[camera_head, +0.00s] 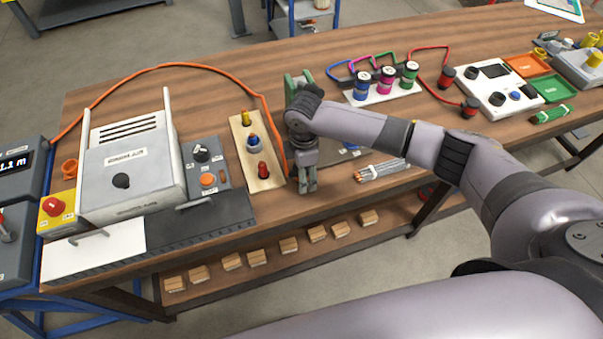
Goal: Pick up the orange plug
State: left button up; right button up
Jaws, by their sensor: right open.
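An orange cable (187,65) arcs over the wooden table from the far left to beside my right gripper (308,188). An orange cylindrical piece (69,168) stands at the left, behind the yellow box with the red button; I cannot tell whether it is the orange plug. No plug shows clearly at the cable's right end, which runs down close to the gripper. My right gripper is open and points down near the table's front edge, just right of the wooden board. My left gripper is out of view.
Bundled sticks (381,169) lie right of the gripper. A white rack (386,94) with coloured cylinders stands farther back. Wooden blocks (257,257) sit on the lower shelf.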

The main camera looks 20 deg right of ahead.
jog(key=shift+c, duration=0.5)
jog(key=c, duration=1.3)
notch_tip(320, 180, up, 20)
jog(key=b, duration=0.2)
